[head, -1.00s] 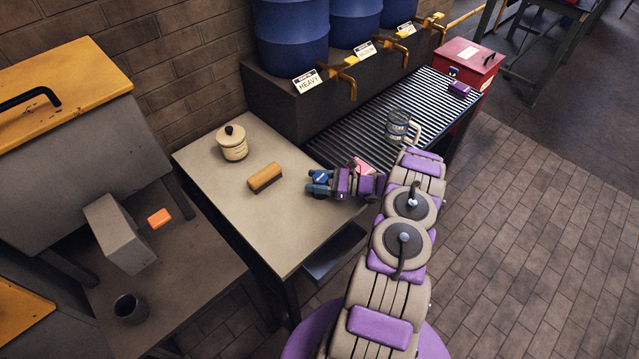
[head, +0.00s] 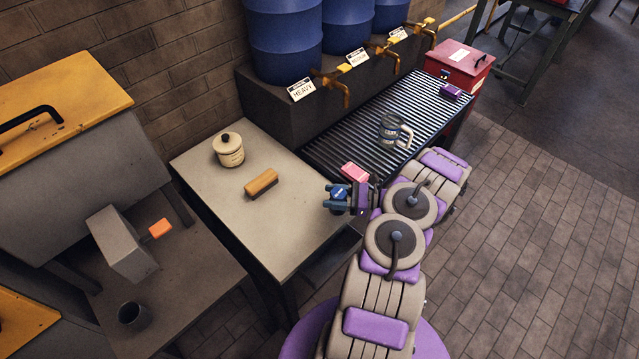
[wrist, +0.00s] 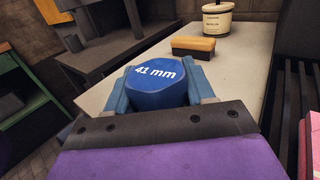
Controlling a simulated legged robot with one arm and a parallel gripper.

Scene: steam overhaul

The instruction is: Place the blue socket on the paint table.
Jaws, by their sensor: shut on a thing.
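The blue socket (wrist: 160,85) is marked "41 mm" and sits between the two blue fingers of my gripper (wrist: 161,98) in the wrist view. In the head view the blue socket (head: 340,192) shows small between the fingers of my gripper (head: 338,199). My gripper is shut on it, at the right edge of the pale-topped paint table (head: 275,225). I cannot tell whether the socket touches the tabletop.
A wooden-backed brush (head: 262,184) and a lidded cream pot (head: 228,150) stand on the table. A pink block (head: 355,173) and a glass mug (head: 393,131) rest on the ribbed rack (head: 350,130). The table's front half is clear.

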